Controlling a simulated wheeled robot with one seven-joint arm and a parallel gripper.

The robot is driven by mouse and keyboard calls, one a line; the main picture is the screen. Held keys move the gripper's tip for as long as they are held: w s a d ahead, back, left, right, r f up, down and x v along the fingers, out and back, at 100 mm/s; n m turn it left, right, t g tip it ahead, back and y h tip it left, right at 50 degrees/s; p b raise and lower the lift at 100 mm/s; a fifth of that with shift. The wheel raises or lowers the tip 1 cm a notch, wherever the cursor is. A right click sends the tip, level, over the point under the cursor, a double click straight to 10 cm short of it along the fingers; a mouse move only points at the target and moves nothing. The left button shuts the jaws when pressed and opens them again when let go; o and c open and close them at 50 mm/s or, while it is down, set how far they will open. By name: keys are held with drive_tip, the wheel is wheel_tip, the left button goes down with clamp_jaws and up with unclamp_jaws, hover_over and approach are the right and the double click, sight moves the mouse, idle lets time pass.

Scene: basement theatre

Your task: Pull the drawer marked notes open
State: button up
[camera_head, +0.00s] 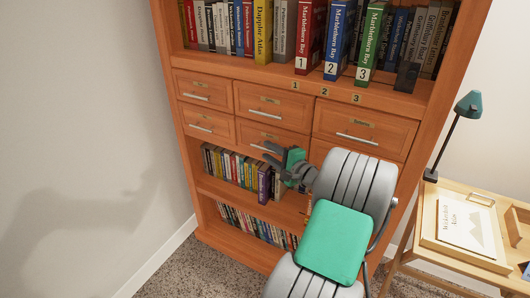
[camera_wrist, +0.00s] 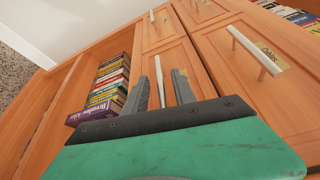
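The wooden cabinet (camera_head: 322,93) has two rows of drawers with pale bar handles and small labels. The visible drawers look shut: top left (camera_head: 205,88), top middle (camera_head: 290,108), top right (camera_head: 385,135), lower left (camera_head: 222,125) and lower middle (camera_head: 295,143). The lower right one is mostly behind my arm. The labels are too small to tell which reads notes. My gripper (camera_head: 268,153) is in front of the lower middle drawer, near its handle.
Books fill the shelves above and below the drawers; numbered binders (camera_head: 338,42) stand on the upper shelf. Carpet (camera_head: 175,272) is clear at lower left.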

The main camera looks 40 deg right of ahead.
drive_tip(key=w, duration=0.2)
drive_tip(key=shift+w+d+f, duration=0.1)
drive_tip(key=shift+w, duration=0.2)
clamp_jaws()
idle(1.2)
